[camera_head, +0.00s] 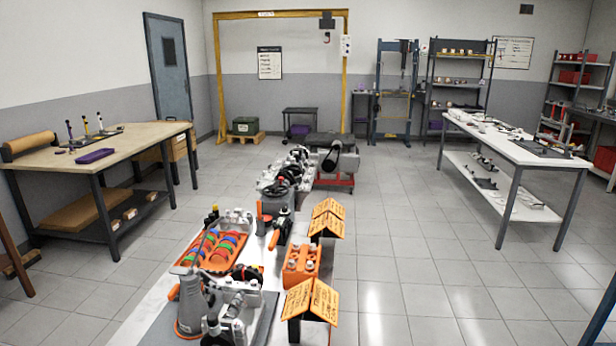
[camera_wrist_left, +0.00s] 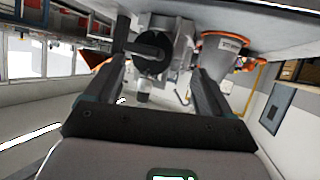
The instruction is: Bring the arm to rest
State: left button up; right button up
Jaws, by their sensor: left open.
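My left gripper (camera_wrist_left: 158,68) shows in the left wrist view, its two dark fingers spread apart with nothing held between them. That view is upside down, with the bench surface along its top. A grey part with a round black face (camera_wrist_left: 153,50) lies beyond the gap between the fingers; I cannot tell whether a finger touches it. A grey cone with an orange rim (camera_wrist_left: 222,52) stands beside the right-hand finger. The cone also shows at the near end of the bench in the head view (camera_head: 190,305). I cannot make out either gripper clearly in the head view.
The middle bench (camera_head: 150,318) is crowded with an orange tray (camera_head: 187,262), an orange block (camera_head: 299,266) and orange card stands (camera_head: 326,219). A wooden workbench (camera_head: 40,163) stands left and a white table (camera_head: 512,150) right. The floor (camera_head: 400,260) between is clear.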

pick_arm(q)
jog(key=s+d+f+n+g, duration=0.3)
jog(key=s+d+f+g, duration=0.1)
jog(key=d+f, duration=1.05)
jog(key=s+d+f+n+g+y, duration=0.1)
jog(key=s+f+n+g, duration=0.1)
jog(key=s+f, duration=0.4)
jog(key=s+d+f+n+g+y, duration=0.1)
jog(key=s+f+g, duration=0.3)
jog(key=s, duration=0.7)
notch_tip(320, 180, down, 2)
jog(key=shift+f+n+g, duration=0.1)
jog(key=shift+n+g, duration=0.3)
jog(key=shift+n, duration=0.1)
